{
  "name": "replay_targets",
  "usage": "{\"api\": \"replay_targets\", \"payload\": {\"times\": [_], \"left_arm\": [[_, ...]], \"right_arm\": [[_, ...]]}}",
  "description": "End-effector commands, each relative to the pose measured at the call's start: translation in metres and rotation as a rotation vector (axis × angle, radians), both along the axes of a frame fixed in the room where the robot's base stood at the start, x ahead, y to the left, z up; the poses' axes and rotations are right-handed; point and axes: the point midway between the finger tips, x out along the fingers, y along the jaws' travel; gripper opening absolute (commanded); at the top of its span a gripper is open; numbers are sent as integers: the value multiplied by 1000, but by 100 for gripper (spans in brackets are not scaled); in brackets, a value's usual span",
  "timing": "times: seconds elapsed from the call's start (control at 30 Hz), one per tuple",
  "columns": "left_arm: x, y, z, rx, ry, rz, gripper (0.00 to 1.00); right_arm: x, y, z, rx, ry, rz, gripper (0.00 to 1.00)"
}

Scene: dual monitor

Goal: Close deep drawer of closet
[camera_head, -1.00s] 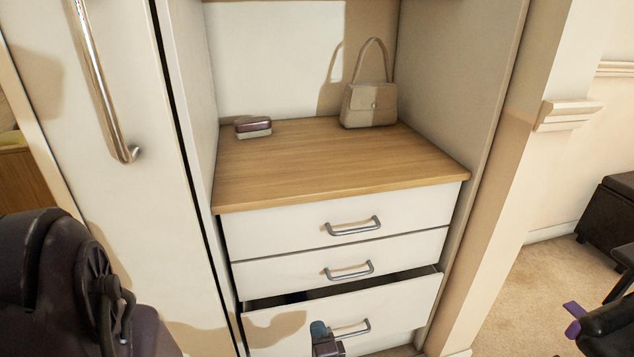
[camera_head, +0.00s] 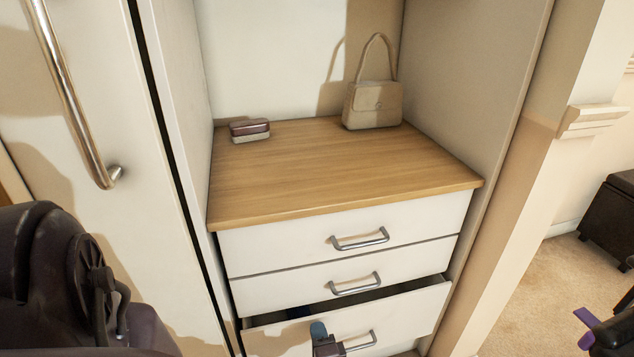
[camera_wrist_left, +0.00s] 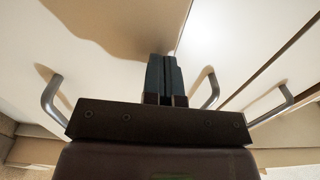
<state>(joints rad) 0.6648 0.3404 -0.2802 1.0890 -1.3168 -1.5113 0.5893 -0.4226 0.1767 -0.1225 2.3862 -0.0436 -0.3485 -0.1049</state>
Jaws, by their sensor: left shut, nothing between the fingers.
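The closet's deep drawer (camera_head: 415,312) is the lowest drawer in the head view. It stands partly open, with a dark gap above its white front. Its bar handle (camera_head: 358,342) is partly hidden by my left gripper (camera_head: 320,338). That gripper is at the drawer front, left of the handle; I cannot tell whether it touches. In the left wrist view its dark fingers (camera_wrist_left: 165,78) are shut and empty, with bar handles on both sides. A purple-tipped part of my right arm, likely its gripper (camera_head: 586,318), shows at the lower right edge, away from the closet.
Two upper drawers (camera_head: 420,220) are shut, with bar handles. The wooden top (camera_head: 300,185) holds a beige handbag (camera_head: 372,105) and a small case (camera_head: 250,130). A tall closet door (camera_head: 120,220) with a long handle is at left. Carpet (camera_head: 540,290) lies open at right.

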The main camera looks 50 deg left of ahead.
Motion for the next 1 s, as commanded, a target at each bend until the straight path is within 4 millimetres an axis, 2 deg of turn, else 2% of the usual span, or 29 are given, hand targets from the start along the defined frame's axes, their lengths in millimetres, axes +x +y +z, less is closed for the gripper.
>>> {"api": "replay_targets", "payload": {"times": [0.67,0.77,1.0], "left_arm": [[-2,-4,0,0,0,-1,0],[1,3,-1,2,1,0,0],[14,37,-2,0,3,-1,0]], "right_arm": [[0,0,0,-3,2,4,0],[-1,0,-2,-1,4,5,0],[-2,0,-5,11,-15,1,0]]}}
